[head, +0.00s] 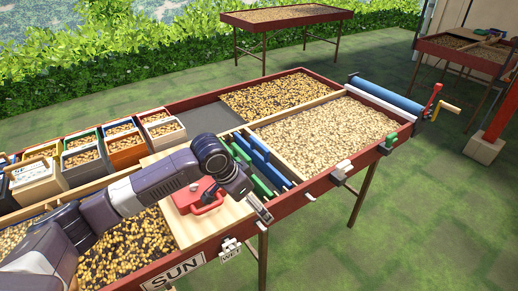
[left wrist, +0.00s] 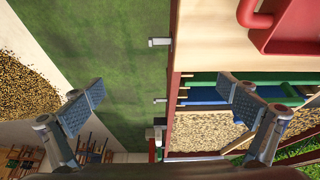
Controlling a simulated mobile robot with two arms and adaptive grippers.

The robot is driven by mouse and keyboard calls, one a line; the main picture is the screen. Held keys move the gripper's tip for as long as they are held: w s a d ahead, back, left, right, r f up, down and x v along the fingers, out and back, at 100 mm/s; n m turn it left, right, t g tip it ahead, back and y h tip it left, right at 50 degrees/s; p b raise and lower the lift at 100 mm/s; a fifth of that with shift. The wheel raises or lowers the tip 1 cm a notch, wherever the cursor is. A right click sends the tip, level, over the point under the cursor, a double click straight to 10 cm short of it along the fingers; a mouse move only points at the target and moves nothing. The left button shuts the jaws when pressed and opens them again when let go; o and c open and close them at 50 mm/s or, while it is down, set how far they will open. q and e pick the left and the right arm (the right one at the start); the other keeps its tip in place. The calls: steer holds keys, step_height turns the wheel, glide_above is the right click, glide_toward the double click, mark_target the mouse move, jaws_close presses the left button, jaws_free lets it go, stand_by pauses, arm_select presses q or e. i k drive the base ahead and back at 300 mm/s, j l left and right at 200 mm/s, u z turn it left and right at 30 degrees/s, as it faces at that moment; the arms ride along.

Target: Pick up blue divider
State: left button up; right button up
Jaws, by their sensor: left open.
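Several blue dividers (head: 270,170) and green dividers (head: 264,190) stand side by side in a slot section of the long drying table, right of the wooden board. In the left wrist view a blue divider (left wrist: 205,96) lies beyond a green one (left wrist: 203,78), partly hidden by a finger. My left gripper (head: 262,211) is at the table's front rim, near the front end of the dividers. My right gripper does not show.
A red handled tool (head: 200,196) sits on the wooden board (head: 232,212) beside my arm. Bins of beans (head: 125,147) line the back left. Pale beans (head: 325,134) fill the right bed. White clips (head: 341,171) and a SUN sign (head: 177,271) sit along the front rim.

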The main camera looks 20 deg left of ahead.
mark_target(263, 164)
steer(key=i+j, duration=0.25)
steer(key=i, duration=0.25)
steer(key=i+j, duration=0.25)
steer(key=i, duration=0.25)
